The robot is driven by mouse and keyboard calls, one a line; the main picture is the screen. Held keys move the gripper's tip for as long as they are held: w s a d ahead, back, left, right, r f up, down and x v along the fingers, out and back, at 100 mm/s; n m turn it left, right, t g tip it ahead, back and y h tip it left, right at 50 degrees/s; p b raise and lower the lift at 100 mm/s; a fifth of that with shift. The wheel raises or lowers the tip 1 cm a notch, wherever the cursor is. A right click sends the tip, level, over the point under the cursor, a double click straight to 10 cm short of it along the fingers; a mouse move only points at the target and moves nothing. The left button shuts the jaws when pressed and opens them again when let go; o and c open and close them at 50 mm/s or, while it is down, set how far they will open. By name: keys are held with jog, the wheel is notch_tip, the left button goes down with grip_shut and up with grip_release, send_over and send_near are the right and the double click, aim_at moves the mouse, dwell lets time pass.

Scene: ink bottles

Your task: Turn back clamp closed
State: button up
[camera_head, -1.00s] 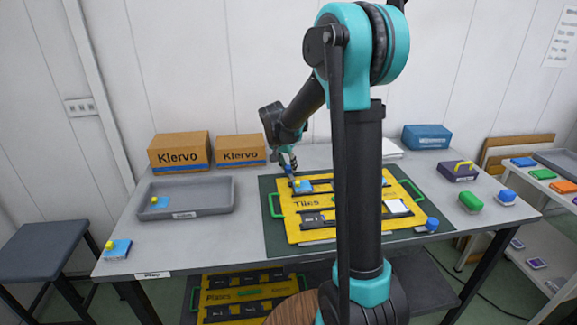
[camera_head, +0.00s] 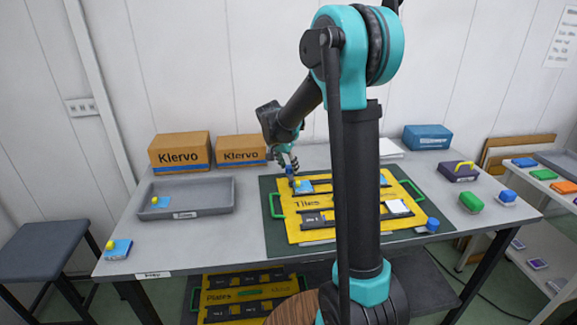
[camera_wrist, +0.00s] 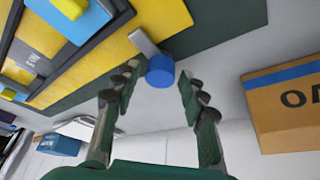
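The back clamp has a blue knob (camera_head: 289,171) at the back left edge of the yellow "Tiles" plate (camera_head: 310,230). In the wrist view its blue knob (camera_wrist: 160,72) and grey lever (camera_wrist: 144,43) show at the plate's edge, with the knob end past the yellow. My gripper (camera_head: 285,163) is above the back clamp. In the wrist view my gripper (camera_wrist: 151,95) is open, its green fingers apart and empty, with the knob just beyond the tips. A front clamp with a blue knob (camera_head: 432,224) is at the plate's front right.
A blue tile with a yellow knob (camera_head: 303,186) sits in the plate close to the back clamp. A grey tray (camera_head: 216,192) stands to the left, and two Klervo boxes (camera_head: 180,152) stand behind it.

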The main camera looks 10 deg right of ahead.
jog(key=shift+o, duration=0.2)
jog(key=shift+r, duration=0.1)
jog(key=v, duration=1.1)
jog(key=shift+s+a+r, duration=0.15)
jog(key=shift+s+r, duration=0.05)
jog(key=shift+r, duration=0.15)
jog(key=shift+s, duration=0.1)
